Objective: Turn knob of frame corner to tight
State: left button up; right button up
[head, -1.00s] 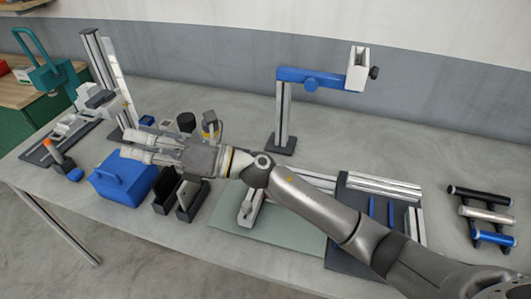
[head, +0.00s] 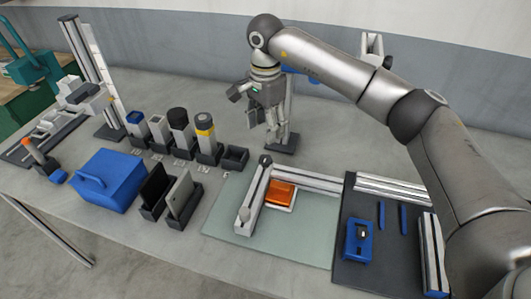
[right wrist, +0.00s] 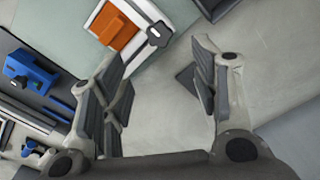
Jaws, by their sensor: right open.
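The frame corner is two light metal profiles (head: 254,200) meeting in an L on a pale green mat (head: 225,215). A small dark knob (head: 265,160) sits on top where they meet. In the right wrist view the knob (right wrist: 157,33) is a black piece with a light marking, ahead of the fingers. My right gripper (head: 279,140) points down behind and slightly right of the corner in the head view. It is open and empty, apart from the knob. In the right wrist view its fingers (right wrist: 163,60) are spread wide. My left gripper is not in view.
An orange block (head: 280,193) on a white base lies inside the corner. A dark tray (head: 340,265) with a blue device (head: 358,240) is at right. Several upright containers (head: 180,130) and a blue box (head: 112,180) stand left. A post's dark base (head: 287,150) is behind.

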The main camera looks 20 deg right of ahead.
aim_at(265, 158)
notch_tip(265, 158, down, 9)
jog(key=shift+s+f+p, duration=0.1)
jog(key=shift+p, duration=1.15)
jog(key=shift+f, duration=0.7)
jog(key=c, duration=1.1)
jog(key=shift+o, duration=0.2)
